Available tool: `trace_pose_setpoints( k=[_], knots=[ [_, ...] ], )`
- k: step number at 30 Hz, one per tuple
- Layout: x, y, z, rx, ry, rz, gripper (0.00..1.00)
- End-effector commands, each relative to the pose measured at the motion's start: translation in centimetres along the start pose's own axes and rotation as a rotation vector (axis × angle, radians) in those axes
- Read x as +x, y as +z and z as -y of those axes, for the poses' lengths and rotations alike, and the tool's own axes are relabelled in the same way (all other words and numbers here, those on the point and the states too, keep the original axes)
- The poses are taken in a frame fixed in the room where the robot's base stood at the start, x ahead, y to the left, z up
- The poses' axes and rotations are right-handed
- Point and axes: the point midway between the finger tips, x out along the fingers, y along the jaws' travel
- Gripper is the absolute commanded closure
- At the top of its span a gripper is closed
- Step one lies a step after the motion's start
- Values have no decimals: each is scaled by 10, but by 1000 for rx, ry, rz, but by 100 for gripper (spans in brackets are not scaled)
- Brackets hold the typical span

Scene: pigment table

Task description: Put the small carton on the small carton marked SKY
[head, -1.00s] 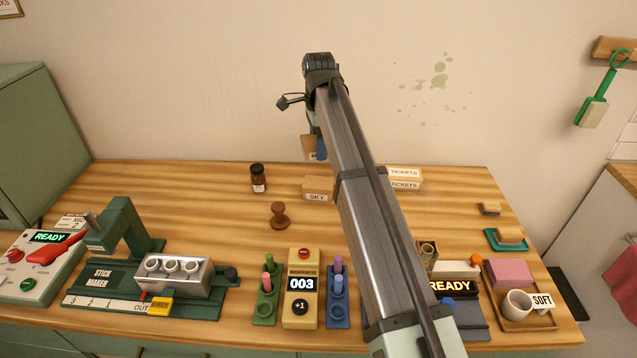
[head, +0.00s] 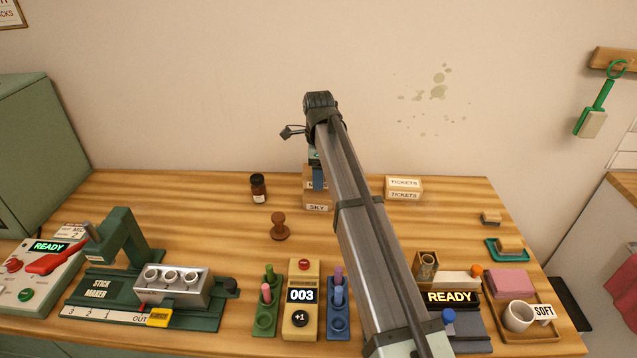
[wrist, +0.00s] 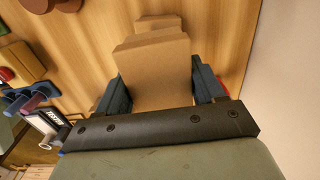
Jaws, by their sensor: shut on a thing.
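The small carton marked SKY (head: 317,207) stands on the table at the back, left of my arm. My gripper (head: 318,179) is shut on another small brown carton (head: 307,184), held upright and directly over the SKY carton. In the head view the two look stacked, but I cannot tell whether they touch. In the wrist view the held carton (wrist: 155,72) sits between the two dark fingers, and part of a carton below (wrist: 160,22) shows past its edge. A finger and my arm hide part of the held carton in the head view.
Two stacked cartons marked TICKETS (head: 404,190) stand to the right. A dark jar (head: 258,188) and a brown stamp (head: 280,227) are to the left. A counter box (head: 301,300) and peg racks are in front. The wall is close behind.

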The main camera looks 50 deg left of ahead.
Motion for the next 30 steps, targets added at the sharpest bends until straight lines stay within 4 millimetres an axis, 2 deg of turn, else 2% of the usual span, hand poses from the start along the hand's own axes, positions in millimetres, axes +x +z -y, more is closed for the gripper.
trace_pose_setpoints(
  k=[8, 20, 21, 28, 30],
  knots=[
    [31, 0, -1, -1, 1, 0, 66],
    [35, 0, 0, -1, 0, 0, 66],
    [36, 0, 0, -1, 0, 0, 31],
    [35, 0, 0, -1, 0, 0, 9],
    [35, 0, 0, -1, 0, 0, 6]
  ],
)
